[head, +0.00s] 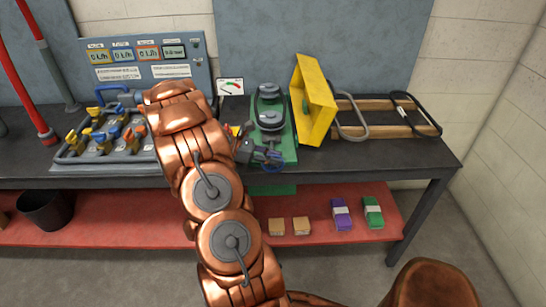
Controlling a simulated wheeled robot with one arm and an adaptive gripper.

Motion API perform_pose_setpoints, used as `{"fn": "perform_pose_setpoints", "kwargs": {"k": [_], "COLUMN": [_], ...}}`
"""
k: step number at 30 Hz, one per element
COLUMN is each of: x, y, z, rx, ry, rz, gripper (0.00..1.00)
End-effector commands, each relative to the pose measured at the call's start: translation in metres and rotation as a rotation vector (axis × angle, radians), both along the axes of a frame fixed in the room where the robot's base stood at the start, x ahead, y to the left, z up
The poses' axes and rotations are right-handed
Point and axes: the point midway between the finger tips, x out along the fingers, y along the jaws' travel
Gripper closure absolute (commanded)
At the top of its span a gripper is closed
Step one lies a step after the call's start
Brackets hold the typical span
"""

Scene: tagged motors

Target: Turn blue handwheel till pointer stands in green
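The blue handwheel (271,158) is small and sits low at the front of a grey machine (270,112) on a green base, at the middle of the bench. A white gauge card (230,86) with a coloured arc including green stands behind it to the left. Its pointer is too small to read. My gripper (254,153) is at the end of my copper arm, close to the left side of the handwheel. It is dark and small, and partly overlaps the handwheel. I cannot tell whether it touches the wheel or how its fingers stand.
A yellow panel (315,100) stands tilted right of the machine. A wooden frame with grey handles (385,116) lies further right. A blue-grey valve board (100,138) is at left, before a meter panel (140,62). The lower red shelf (330,240) holds small boxes. The bench's right front is clear.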

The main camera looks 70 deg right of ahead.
Motion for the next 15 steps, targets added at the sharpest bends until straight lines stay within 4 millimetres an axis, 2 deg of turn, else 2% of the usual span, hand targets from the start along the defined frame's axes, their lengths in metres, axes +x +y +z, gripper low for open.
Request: {"fn": "perform_pose_setpoints", "kwargs": {"k": [4, 11, 15], "x": [0.0002, 0.0003, 0.0004], "y": [0.0001, 0.0002, 0.0002], "z": [-0.0001, -0.0001, 0.0], "rx": [0.0, 0.0, 0.0], "ry": [0.0, 0.0, 0.0], "rz": [0.0, 0.0, 0.001], "gripper": [0.74, 0.98, 1.0]}}
